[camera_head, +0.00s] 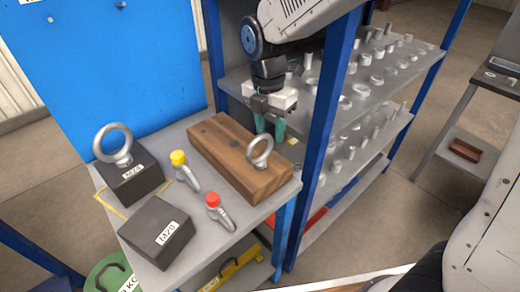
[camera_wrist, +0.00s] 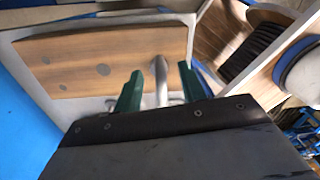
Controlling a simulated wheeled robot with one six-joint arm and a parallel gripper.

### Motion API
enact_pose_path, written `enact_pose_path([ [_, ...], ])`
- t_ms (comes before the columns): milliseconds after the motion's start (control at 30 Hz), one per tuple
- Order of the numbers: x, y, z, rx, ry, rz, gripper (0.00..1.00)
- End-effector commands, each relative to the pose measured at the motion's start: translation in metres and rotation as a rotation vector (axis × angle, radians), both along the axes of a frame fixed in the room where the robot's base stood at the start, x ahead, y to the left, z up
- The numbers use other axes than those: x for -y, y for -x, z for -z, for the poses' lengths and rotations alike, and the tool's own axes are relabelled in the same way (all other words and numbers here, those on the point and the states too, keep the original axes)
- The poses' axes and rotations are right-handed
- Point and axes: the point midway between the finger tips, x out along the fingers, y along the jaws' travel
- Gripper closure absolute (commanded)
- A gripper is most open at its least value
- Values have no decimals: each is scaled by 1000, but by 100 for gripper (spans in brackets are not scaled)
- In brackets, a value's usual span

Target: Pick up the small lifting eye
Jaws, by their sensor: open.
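The small lifting eye (camera_head: 261,151) is a grey metal ring standing upright at the right end of a wooden block (camera_head: 222,150) on the table. In the wrist view the small lifting eye (camera_wrist: 161,82) shows nearly edge-on, between the two green fingers in the picture. My gripper (camera_head: 270,130) is open, with its fingertips just above and behind the ring in the head view; contact cannot be told. It also shows in the wrist view (camera_wrist: 160,82). A larger lifting eye (camera_head: 114,146) stands on a dark block labelled M24 (camera_head: 136,184).
A second dark block, labelled M20 (camera_head: 157,232), sits at the table's front. A blue post (camera_head: 326,110) and shelves of metal parts (camera_head: 375,82) stand close right of my gripper.

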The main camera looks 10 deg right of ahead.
Motion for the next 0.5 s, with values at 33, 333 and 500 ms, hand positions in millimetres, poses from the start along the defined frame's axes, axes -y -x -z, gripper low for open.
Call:
enact_pose_path([
  [33, 0, 1, 9, -3, 1, 0, 59],
  [333, 2, 1, 41, 0, 0, 2, 59],
  [500, 2, 1, 41, 1, -1, 2, 59],
])
